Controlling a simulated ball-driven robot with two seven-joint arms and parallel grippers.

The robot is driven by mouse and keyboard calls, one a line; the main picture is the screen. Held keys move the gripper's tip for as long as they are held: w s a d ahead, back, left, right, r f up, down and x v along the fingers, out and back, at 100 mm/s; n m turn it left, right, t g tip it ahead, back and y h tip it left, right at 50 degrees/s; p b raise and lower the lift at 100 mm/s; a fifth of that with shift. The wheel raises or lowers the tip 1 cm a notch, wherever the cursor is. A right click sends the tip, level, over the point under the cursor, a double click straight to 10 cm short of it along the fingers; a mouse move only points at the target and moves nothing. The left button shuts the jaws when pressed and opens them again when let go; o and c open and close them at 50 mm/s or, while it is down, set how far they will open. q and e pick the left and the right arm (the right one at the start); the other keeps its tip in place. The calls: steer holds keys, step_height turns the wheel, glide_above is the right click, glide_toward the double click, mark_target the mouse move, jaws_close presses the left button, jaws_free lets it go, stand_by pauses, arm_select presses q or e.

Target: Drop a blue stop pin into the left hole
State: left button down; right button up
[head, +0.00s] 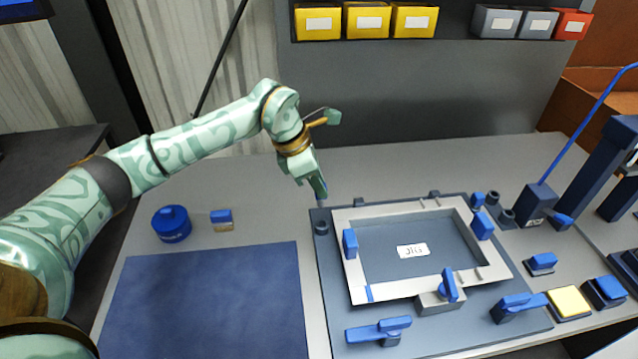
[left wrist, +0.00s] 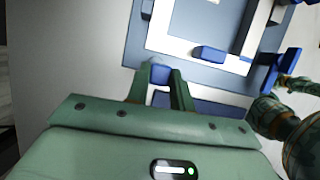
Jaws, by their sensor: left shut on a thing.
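My left gripper (head: 320,196) is shut on a small blue pin, seen between its fingertips (left wrist: 160,85) in the left wrist view as a blue piece (left wrist: 159,71). In the head view it points down just above the back left corner of the dark jig plate (head: 332,290). A dark round socket (head: 321,228), perhaps the left hole, sits at that corner, slightly nearer than the fingertips. The pin's lower end is hidden, and I cannot tell whether it touches anything. My right gripper is not clearly seen.
A pale frame (head: 352,280) with blue clamps lies on the plate. A blue round container (head: 171,224) and small blue-topped block (head: 222,217) stand left. A blue mat (head: 210,305) lies in front. A yellow pad (head: 568,302) is at the right. Bins (head: 318,22) hang behind.

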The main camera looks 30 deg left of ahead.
mark_target(319, 199)
arm_select(q)
steer(key=shift+w+d+f+b, duration=0.1)
steer(key=shift+f+b, duration=0.15)
steer(key=shift+f, duration=0.1)
steer(key=shift+w+d+f+b, duration=0.1)
steer(key=shift+f+b, duration=0.15)
steer(key=shift+f, duration=0.1)
step_height(319, 199, down, 3)
steer(key=shift+s+a+r+b, duration=0.1)
steer(key=shift+s+r+b, duration=0.05)
steer(key=shift+b, duration=0.9)
steer(key=shift+f+b, duration=0.35)
steer(key=shift+f, duration=0.05)
steer(key=shift+r, duration=0.1)
steer(key=shift+f+p, duration=0.25)
steer(key=shift+p, duration=0.15)
